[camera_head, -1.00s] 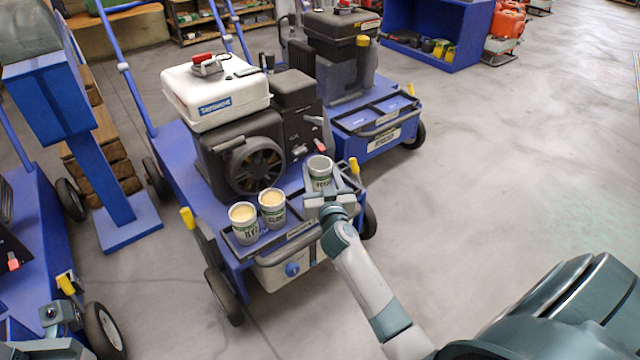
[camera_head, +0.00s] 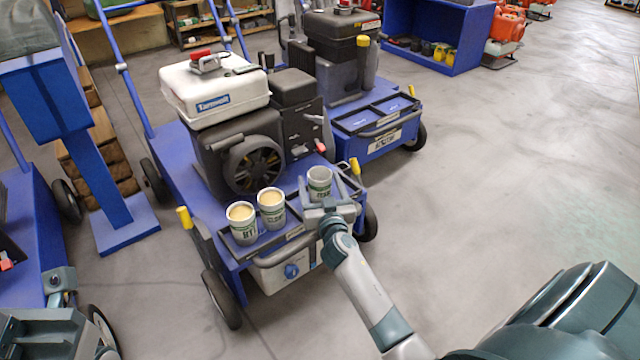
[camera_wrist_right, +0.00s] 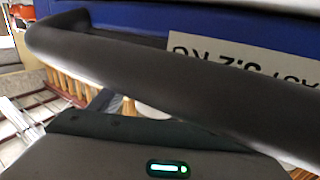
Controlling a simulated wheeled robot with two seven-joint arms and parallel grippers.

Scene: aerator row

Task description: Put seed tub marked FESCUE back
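A pale tub with a green-marked label (camera_head: 319,184) is at the right end of the front tray on the near blue aerator; the label is too small to read surely. My right gripper (camera_head: 326,204) reaches it from the front, with its fingers at the tub's sides, and appears shut on it. The tub is upright, low at the tray; its base is hidden. Two similar tubs, the left one (camera_head: 242,223) and the middle one (camera_head: 271,208), stand in the tray's left part with tan contents. Part of my left gripper (camera_head: 45,335) shows at bottom left; its fingers are unclear.
A dark handle bar runs along the tray front and crosses the right wrist view (camera_wrist_right: 180,75), with a label plate (camera_wrist_right: 240,65) behind it. The engine with a white tank (camera_head: 213,92) stands behind the tubs. A second aerator (camera_head: 375,130) is behind right. Floor at right is clear.

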